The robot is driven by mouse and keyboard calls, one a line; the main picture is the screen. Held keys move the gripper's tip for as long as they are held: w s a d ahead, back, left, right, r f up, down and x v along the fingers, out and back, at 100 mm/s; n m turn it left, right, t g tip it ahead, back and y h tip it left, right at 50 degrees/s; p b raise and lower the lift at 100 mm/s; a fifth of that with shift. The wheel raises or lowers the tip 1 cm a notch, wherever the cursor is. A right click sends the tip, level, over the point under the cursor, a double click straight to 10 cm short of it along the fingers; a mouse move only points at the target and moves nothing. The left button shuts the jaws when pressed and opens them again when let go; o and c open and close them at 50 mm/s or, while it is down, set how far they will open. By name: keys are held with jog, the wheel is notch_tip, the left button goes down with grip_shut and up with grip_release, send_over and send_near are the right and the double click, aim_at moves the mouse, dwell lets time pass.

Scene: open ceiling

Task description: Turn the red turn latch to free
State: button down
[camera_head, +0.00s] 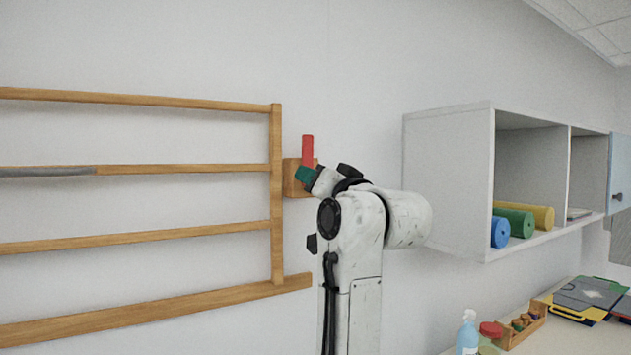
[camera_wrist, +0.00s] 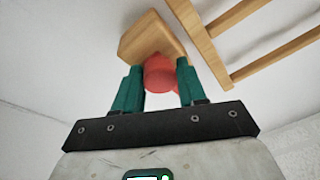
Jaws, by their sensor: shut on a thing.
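The red turn latch (camera_head: 308,149) stands upright on a wooden block (camera_head: 291,178) on the wall, just right of the wooden rail frame. My gripper (camera_head: 307,174) is at the latch, its green fingers over the lower part of the red piece. In the wrist view the red latch (camera_wrist: 159,74) lies between the two green fingers of my gripper (camera_wrist: 160,86), with the wooden block (camera_wrist: 150,38) behind it. The gripper is shut on the latch. The latch's lower end is partly hidden by the fingers.
A wooden wall-bar frame (camera_head: 277,200) is close to the left. A white open cabinet (camera_head: 450,180) with rolled mats hangs at the right. Below it a counter holds a spray bottle (camera_head: 468,335) and a wooden tray (camera_head: 522,335). The wall above the latch is clear.

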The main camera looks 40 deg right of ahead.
jog(key=shift+a, duration=0.1)
jog(key=c, duration=0.7)
grip_release()
jog(key=b+v, duration=0.2)
jog(key=v, duration=0.8)
jog(key=shift+s+f+b, duration=0.1)
jog(key=shift+s+b, duration=0.2)
jog(key=shift+b, duration=0.05)
jog(key=shift+f, duration=0.1)
